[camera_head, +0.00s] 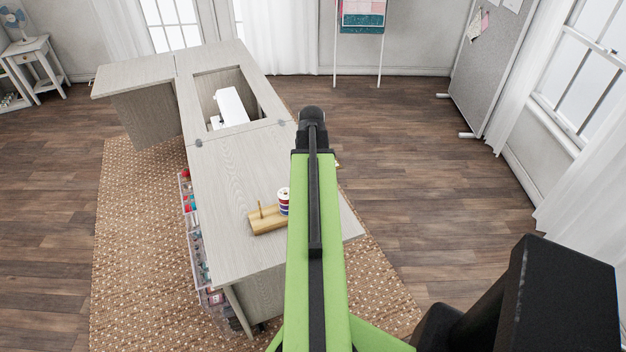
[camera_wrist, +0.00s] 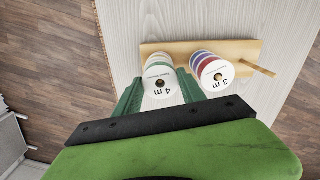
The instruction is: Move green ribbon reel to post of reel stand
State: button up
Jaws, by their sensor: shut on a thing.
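The green ribbon reel (camera_wrist: 157,64), with green and white bands and a white end face marked "4 m", is between the two green fingers of my gripper (camera_wrist: 160,77) in the wrist view. The gripper is shut on it. The reel is over the left end of the wooden reel stand (camera_wrist: 236,48); its hole shows a brown centre, and I cannot tell whether it is around a post there. A bare post (camera_wrist: 258,68) stands at the stand's right end. In the head view the stand (camera_head: 270,227) shows a bare post (camera_head: 261,209), while my arm hides the gripper and green reel.
A second reel (camera_wrist: 210,68), red, purple and blue, marked "3 m", sits on the stand close beside the held reel. The stand is on the grey cabinet top (camera_head: 230,165). A white sewing machine (camera_head: 231,106) sits in the cabinet's opening. Clear tabletop surrounds the stand.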

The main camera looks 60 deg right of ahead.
jog(key=o, duration=1.4)
notch_tip(320, 180, up, 18)
jog(key=p, duration=1.7)
jog(key=shift+f+p, duration=0.25)
jog(key=shift+p, duration=0.05)
jog(key=shift+f, duration=0.1)
